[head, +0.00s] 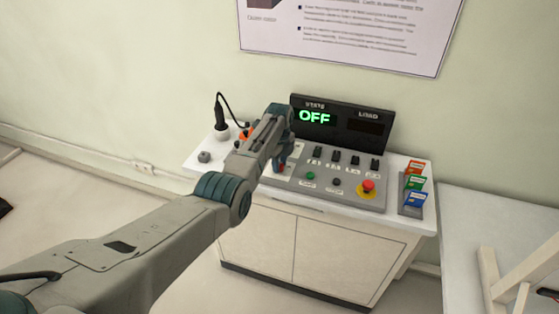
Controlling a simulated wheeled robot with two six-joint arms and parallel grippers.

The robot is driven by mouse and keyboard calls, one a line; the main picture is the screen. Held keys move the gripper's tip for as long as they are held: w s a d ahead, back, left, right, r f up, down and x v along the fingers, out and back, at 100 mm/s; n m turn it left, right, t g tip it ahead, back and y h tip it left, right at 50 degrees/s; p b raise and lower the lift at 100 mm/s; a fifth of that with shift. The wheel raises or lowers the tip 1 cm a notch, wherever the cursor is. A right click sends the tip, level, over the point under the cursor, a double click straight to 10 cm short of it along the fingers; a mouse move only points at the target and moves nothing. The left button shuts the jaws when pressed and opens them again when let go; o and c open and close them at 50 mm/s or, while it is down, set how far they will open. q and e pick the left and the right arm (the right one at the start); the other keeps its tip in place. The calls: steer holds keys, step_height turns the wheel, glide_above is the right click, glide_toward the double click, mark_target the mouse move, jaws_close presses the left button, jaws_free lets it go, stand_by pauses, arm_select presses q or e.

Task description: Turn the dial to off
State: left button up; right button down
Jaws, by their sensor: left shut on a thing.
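The control panel (328,194) lies on top of a white cabinet. Its upright display (343,122) shows "OFF" in green on the left side; the right side is dark. My left arm comes in from the lower left, and my left gripper (280,165) points down at the left part of the panel. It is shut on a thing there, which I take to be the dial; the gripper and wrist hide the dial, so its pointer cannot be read. My right gripper is not in view.
The panel also has several black switches (336,157), a green button (311,176) and a red emergency button (368,187). A rack with coloured cards (414,184) stands at the right. A microphone-like black item (219,114) stands behind my arm. A wooden frame (520,270) is at lower right.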

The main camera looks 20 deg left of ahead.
arm_select(q)
steer(key=n+p, duration=0.1)
steer(key=n, duration=0.5)
steer(key=shift+r+n, duration=0.15)
steer(key=shift+n, duration=0.15)
steer(key=n+p, duration=0.1)
steer(key=n, duration=0.4)
steer(key=shift+n, duration=0.4)
steer(key=o, duration=1)
steer(key=shift+c, duration=0.2)
step_height(320, 180, up, 11)
steer(key=b, duration=0.1)
steer(key=shift+f, duration=0.25)
